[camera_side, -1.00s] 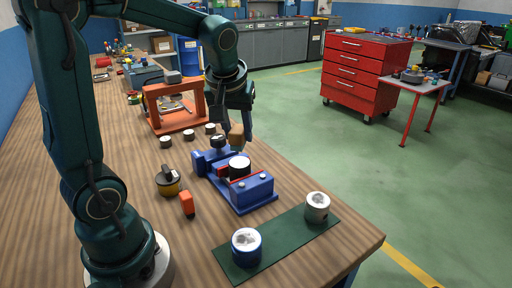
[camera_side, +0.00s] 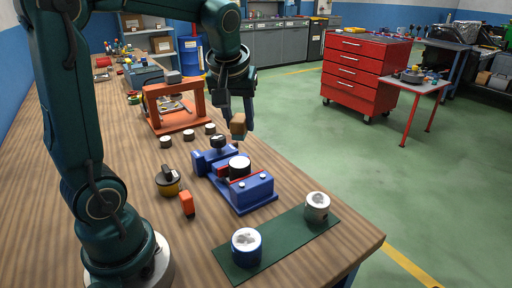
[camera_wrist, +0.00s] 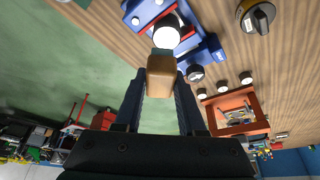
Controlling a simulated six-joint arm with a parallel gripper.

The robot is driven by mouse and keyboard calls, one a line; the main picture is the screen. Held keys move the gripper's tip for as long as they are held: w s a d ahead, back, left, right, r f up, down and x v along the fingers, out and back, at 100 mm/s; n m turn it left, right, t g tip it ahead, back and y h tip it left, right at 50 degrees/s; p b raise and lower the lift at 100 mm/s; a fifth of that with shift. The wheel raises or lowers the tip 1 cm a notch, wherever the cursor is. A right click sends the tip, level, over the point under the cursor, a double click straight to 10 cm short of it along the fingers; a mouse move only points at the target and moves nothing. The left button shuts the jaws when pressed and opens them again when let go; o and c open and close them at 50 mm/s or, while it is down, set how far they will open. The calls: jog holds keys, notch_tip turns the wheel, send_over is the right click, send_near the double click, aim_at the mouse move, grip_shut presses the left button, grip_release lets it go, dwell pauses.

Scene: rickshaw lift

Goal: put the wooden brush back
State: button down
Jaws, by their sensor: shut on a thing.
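The wooden brush (camera_side: 238,124) is a small tan block with a darker underside. My gripper (camera_side: 236,114) is shut on it and holds it in the air above the far right edge of the bench, behind the blue vise (camera_side: 240,186). In the wrist view the brush (camera_wrist: 160,74) sits between the two dark fingers of my gripper (camera_wrist: 160,92). The vise holds a dark cylinder with a white top (camera_side: 239,163), and it also shows in the wrist view just ahead of the brush.
An orange press frame (camera_side: 163,108) stands behind, with several small white-topped pieces in front. A green mat (camera_side: 288,233) holds two metal cylinders, one with a blue band (camera_side: 246,250).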

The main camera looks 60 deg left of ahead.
jog(key=a+f+n, duration=0.1)
jog(key=a, duration=0.3)
jog(key=a+f+n+g, duration=0.1)
jog(key=a+n, duration=0.1)
jog(key=a, duration=0.2)
jog(key=a+f+n, duration=0.1)
jog(key=a, duration=0.3)
jog(key=shift+a+g+y, duration=0.15)
jog(key=shift+g+y, duration=0.15)
jog(key=s+a+f+n+g, duration=0.2)
jog(key=s+a+f+n, duration=0.3)
jog(key=s+a, duration=0.4)
jog(key=shift+y, duration=0.3)
jog(key=shift+d+f+x, duration=0.1)
jog(key=shift+d+x, duration=0.2)
jog(key=shift+x, duration=1.05)
jog(key=shift+d+f+x, duration=0.15)
jog(key=shift+d+x, duration=0.1)
jog(key=shift+x, duration=1.1)
jog(key=shift+d+f+x, duration=0.1)
jog(key=shift+d+x, duration=0.2)
jog(key=shift+x, duration=1.05)
jog(key=shift+w+f, duration=0.15)
jog(key=c, duration=0.5)
grip_release()
